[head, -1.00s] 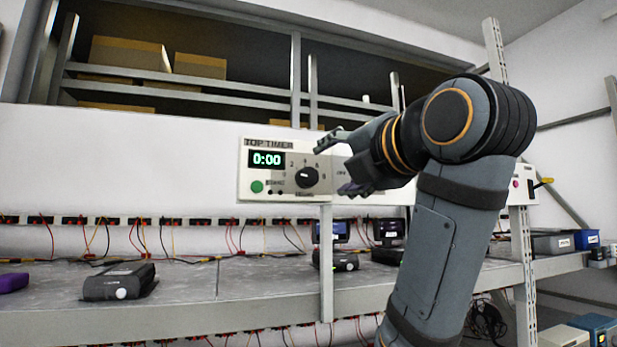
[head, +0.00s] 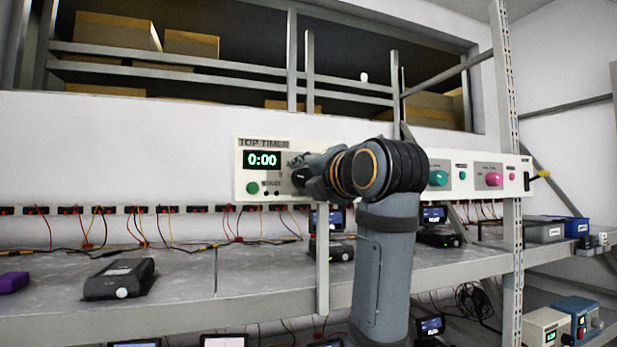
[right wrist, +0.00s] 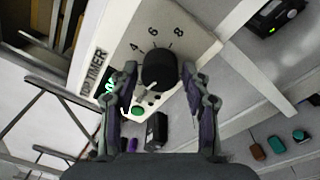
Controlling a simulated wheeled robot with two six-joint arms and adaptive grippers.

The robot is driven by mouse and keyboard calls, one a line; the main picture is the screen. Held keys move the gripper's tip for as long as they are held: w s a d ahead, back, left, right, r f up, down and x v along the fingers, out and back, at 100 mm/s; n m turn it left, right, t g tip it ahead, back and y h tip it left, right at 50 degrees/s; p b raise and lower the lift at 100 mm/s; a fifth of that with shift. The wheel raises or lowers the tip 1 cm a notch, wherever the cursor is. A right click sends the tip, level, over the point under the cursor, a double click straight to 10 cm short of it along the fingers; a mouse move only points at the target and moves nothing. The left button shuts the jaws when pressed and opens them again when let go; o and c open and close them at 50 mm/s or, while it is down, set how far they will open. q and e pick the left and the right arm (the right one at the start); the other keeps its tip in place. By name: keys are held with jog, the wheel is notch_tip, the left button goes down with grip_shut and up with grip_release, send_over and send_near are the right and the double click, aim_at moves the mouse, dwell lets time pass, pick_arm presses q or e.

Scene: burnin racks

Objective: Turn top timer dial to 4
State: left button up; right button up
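The top timer (head: 247,192) is a pale panel with a green display (head: 262,160) reading 0:00 and a green button (head: 252,188). Its black dial (head: 299,178) is partly hidden by my right gripper in the head view. In the right wrist view the dial (right wrist: 159,66) sits between the two fingers of my right gripper (right wrist: 159,76), with a small gap seeming to show on each side. Marks 4, 6 and 8 show beyond it. A pale pointer line on the dial is toward the lower left, away from the 4. My left gripper is not in view.
More controls, a teal knob (head: 438,178) and a pink knob (head: 493,179), are on the panel to the right. A metal post (head: 322,260) stands below the timer. The shelf (head: 190,280) holds a black device (head: 119,279) and cables.

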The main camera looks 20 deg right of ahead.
jog(key=shift+w, duration=0.1)
jog(key=shift+c, duration=1)
jog(key=c, duration=0.5)
jog(key=shift+f+m+b, duration=0.25)
jog(key=shift+m+b, duration=0.75)
jog(key=shift+m, duration=0.3)
pick_arm(q)
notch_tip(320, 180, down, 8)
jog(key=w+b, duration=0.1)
jog(key=b, duration=0.5)
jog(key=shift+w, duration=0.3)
pick_arm(e)
jog(key=m, duration=1.3)
jog(key=shift+w+a+m+t+h, duration=0.1)
jog(key=shift+m+t+h, duration=0.2)
jog(key=shift+t+h, duration=0.1)
jog(key=shift+f, duration=0.1)
